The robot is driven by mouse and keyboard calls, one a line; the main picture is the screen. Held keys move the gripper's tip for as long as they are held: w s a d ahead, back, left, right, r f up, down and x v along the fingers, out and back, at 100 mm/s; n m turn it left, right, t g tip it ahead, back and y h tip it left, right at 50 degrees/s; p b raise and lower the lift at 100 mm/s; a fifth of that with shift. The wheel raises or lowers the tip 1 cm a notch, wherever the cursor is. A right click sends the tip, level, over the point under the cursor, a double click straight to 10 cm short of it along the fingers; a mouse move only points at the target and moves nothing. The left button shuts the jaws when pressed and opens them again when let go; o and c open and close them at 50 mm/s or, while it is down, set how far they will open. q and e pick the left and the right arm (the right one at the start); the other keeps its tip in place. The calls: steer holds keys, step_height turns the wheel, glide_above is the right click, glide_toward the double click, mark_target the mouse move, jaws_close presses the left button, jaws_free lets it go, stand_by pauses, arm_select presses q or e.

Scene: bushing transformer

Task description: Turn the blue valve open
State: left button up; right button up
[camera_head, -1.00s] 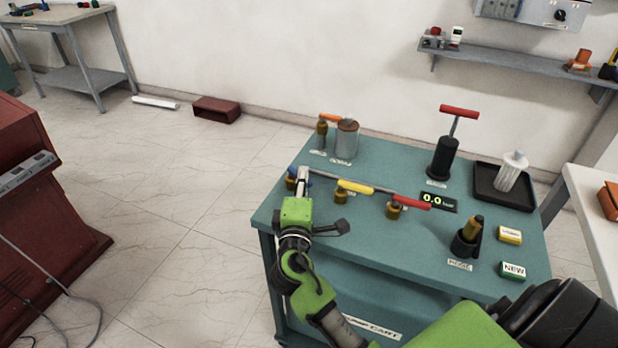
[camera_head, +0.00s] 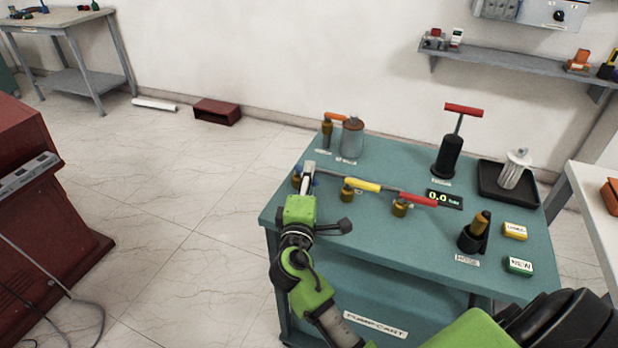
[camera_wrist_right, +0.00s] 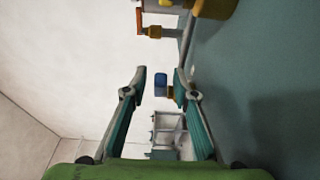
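The blue valve (camera_wrist_right: 161,85) shows in the right wrist view as a small blue handle on a brass body (camera_wrist_right: 177,93). In the head view its blue handle is mostly hidden behind my right gripper (camera_head: 309,172), at the left end of the pipe on the teal cart (camera_head: 410,268). My right gripper (camera_wrist_right: 165,82) is open, with its fingers on either side of the blue handle's line of sight. I cannot tell whether a finger touches it. My left gripper is not in view.
Yellow-handled (camera_head: 362,185) and red-handled (camera_head: 418,199) valves stand along the same pipe. The cart also carries a metal canister (camera_head: 352,138), a black pump (camera_head: 449,157), a 0.0 display (camera_head: 443,199), a black hose holder (camera_head: 472,240) and a tray (camera_head: 486,190) holding a tilted white ribbed part.

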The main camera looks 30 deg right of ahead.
steer(key=v, duration=1.2)
